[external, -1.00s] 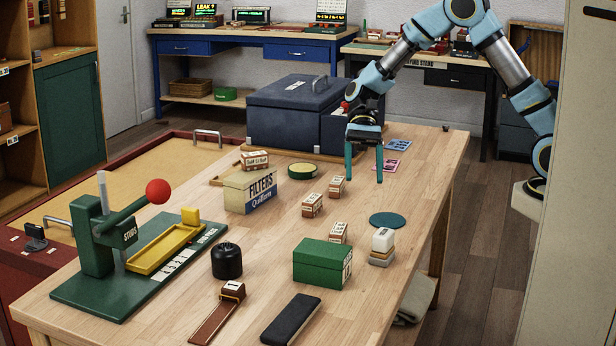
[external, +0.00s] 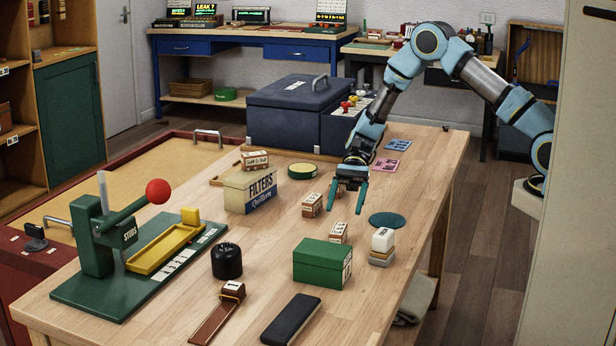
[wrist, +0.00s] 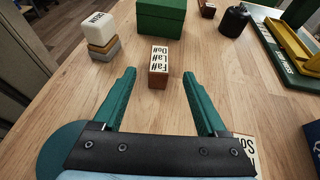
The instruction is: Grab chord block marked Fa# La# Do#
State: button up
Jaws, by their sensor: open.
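The chord block marked Fa# La# Do# (wrist: 159,60) stands on the table, a small brown block with a white lettered top. In the external view it is the block (external: 339,232) just behind the green box. My gripper (external: 346,210) is open and empty, tilted down above the table behind that block. In the wrist view my gripper's teal fingers (wrist: 158,78) spread to either side of the block's line, with the block around and just beyond the tips.
The green box (external: 322,264) is close to the block. A white, tan and grey stack (external: 382,247) stands to its right, near a flat teal disc (external: 388,220). Another lettered block (external: 312,205) is behind left. A black cylinder (external: 227,261) stands further left.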

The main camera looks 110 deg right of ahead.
aim_at(339, 228)
jog(key=p+x, duration=0.3)
jog(key=x, duration=0.5)
jog(key=shift+w+a+f, duration=0.1)
jog(key=shift+a+f, duration=0.05)
jog(key=shift+a, duration=0.05)
grip_shut()
dwell(0.4)
